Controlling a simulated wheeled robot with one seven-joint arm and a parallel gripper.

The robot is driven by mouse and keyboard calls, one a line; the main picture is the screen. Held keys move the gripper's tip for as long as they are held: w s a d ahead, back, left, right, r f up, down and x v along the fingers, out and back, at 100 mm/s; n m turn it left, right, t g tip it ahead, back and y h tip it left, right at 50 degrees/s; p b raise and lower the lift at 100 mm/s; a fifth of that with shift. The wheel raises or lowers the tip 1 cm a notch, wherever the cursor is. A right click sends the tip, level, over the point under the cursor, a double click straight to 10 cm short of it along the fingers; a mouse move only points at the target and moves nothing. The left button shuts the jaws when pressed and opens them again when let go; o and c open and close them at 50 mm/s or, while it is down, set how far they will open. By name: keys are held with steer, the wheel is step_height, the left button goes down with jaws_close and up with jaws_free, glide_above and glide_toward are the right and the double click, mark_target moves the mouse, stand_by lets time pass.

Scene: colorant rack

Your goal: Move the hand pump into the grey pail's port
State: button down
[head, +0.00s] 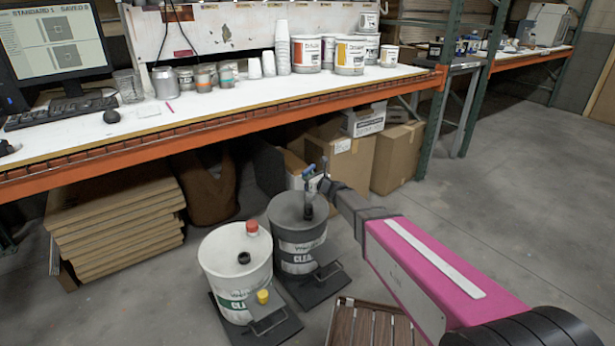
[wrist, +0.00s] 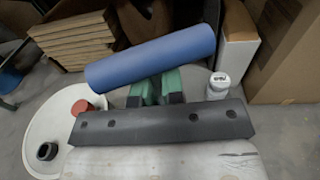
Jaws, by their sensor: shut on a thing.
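The hand pump (head: 309,173) has a blue handle, which also shows as a blue cylinder in the wrist view (wrist: 150,57). My gripper (head: 321,183) is shut on the pump, with green fingers (wrist: 156,92) just below the blue handle in the wrist view. The pump's dark lower part reaches down to the pail's lid in the head view. I cannot tell whether it sits inside the port, as the port is hidden.
Cardboard boxes (head: 345,160) and the orange-edged workbench (head: 210,130) are behind. A wooden slatted thing (head: 367,325) lies in front. Floor at right is clear.

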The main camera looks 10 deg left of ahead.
steer(key=shift+f, duration=0.8)
steer(key=c, duration=1.1)
jaws_free()
steer(key=shift+c, duration=0.2)
steer(key=shift+s+d, duration=0.1)
steer(key=s+d+f+n+g+h, duration=0.1)
steer(key=s+d+n+g+h, duration=0.2)
steer(key=s+d+n, duration=0.5)
steer(key=s+d+f+n+g+h, duration=0.2)
steer(key=s+d+n+h, duration=0.4)
steer(key=d, duration=1.6)
steer(key=s+d+f+n+g+h, duration=0.1)
steer(key=s+d+n+g+h, duration=0.4)
steer(key=s+d+n, duration=0.6)
steer(key=d, duration=0.3)
steer(key=shift+d+f, duration=0.4)
